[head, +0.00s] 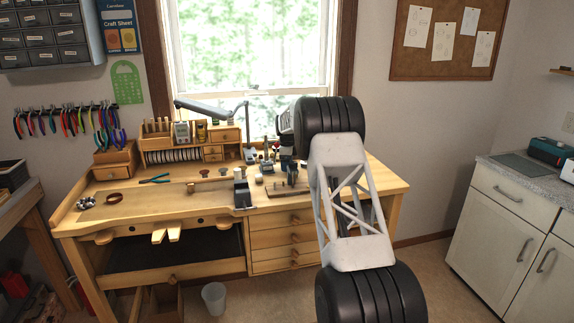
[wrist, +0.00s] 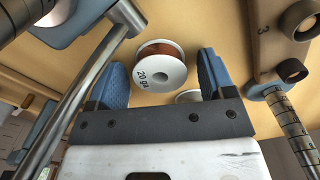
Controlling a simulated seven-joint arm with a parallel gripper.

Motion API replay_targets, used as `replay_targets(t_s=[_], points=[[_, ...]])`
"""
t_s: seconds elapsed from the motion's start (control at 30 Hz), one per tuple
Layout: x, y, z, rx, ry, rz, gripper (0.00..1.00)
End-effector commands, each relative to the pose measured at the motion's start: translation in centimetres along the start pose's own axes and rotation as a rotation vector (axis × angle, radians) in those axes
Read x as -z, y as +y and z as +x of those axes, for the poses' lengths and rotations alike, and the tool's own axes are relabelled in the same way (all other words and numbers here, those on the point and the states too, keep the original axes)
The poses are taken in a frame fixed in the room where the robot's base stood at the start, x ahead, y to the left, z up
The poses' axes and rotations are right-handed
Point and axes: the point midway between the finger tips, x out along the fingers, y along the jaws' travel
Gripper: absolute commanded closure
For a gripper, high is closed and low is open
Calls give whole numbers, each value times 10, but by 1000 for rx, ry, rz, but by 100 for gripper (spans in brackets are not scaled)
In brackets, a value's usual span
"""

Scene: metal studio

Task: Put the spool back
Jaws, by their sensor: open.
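In the wrist view a spool of copper-coloured wire (wrist: 160,67) with a white flange marked "20 ga" sits over the tan wooden surface. My gripper (wrist: 163,62) is open, with one blue finger on each side of the spool. I see gaps on both sides, so the fingers do not appear to grip it. A second white round thing (wrist: 188,96) shows partly beyond the gripper's front edge. In the head view my own arm hides part of the bench, and I cannot make out this spool there.
In the wrist view a metal rod (wrist: 80,90) runs close on the left. A marked tapered rod (wrist: 291,125) and a wooden block with rings (wrist: 285,30) stand on the right. In the head view the workbench (head: 150,205) holds a row of spools (head: 174,155) and tools.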

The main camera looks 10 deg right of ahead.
Motion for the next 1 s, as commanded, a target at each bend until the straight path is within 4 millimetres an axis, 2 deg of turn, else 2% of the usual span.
replay_targets(t_s=[0.17, 0.37, 0.8, 1.0], points=[[0, 0, -7, 1, 0, 0, 24], [0, 0, -26, 2, -1, 0, 24], [0, 0, -94, 2, -1, 0, 24], [0, 0, -114, 1, 0, 0, 24]])
